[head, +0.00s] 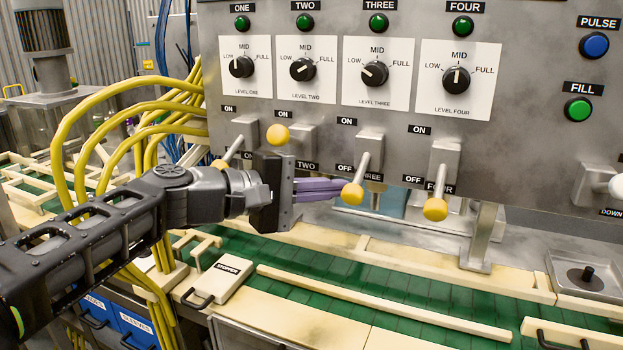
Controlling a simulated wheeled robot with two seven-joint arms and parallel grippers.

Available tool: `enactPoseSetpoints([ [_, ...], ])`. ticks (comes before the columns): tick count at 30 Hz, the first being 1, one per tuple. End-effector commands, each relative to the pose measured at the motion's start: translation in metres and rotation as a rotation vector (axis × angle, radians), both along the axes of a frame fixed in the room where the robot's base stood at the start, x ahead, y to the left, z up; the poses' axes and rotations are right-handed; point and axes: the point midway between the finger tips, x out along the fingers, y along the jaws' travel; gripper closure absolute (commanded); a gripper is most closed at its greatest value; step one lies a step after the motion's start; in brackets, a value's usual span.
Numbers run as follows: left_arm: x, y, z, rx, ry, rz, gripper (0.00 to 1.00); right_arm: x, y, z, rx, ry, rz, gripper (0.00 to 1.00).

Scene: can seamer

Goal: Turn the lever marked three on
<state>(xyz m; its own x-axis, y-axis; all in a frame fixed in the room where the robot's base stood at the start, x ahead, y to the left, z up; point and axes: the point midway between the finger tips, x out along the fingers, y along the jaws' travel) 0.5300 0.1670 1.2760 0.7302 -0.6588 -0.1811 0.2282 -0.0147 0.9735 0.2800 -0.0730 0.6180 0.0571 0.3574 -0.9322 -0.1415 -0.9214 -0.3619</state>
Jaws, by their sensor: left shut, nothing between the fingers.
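Lever three (368,152) is on the grey control panel in the head view, below its ON label. Its yellow knob (352,194) hangs low, beside the OFF label, so the lever points down. My left gripper (342,187) comes in from the left with its purple fingers shut and empty. Its fingertips are just left of the lever three knob; I cannot tell whether they touch it. The gripper partly hides the label and lower part around lever two. My right gripper is not in view.
Lever two's knob (278,135) is raised near its ON label. Lever one's knob (219,164) and lever four's knob (435,209) hang low. Yellow hoses (75,125) rise at the left. A green conveyor (400,290) with cream rails runs below the panel.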

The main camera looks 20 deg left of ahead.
Motion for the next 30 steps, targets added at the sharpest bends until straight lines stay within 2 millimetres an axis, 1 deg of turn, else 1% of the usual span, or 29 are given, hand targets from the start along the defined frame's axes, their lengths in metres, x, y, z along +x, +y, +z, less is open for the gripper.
enactPoseSetpoints([
  [1, -0.006, -0.003, 0.003, 0.000, 0.000, 0.000, 1.00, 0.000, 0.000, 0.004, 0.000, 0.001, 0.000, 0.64],
  [3, -0.011, -0.006, 0.004, 0.001, -0.001, 0.000, 1.00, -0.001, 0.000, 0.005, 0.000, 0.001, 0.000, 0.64],
  [6, -0.015, -0.009, 0.003, 0.000, 0.001, -0.001, 1.00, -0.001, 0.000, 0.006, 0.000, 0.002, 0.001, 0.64],
  [19, -0.016, -0.009, 0.004, 0.000, 0.004, 0.000, 1.00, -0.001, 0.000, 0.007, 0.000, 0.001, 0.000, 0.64],
  [25, -0.017, -0.009, 0.009, 0.002, 0.036, 0.000, 1.00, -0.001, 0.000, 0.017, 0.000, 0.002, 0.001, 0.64],
  [30, -0.018, -0.009, 0.009, 0.004, 0.055, 0.000, 1.00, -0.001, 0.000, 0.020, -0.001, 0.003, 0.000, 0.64],
])
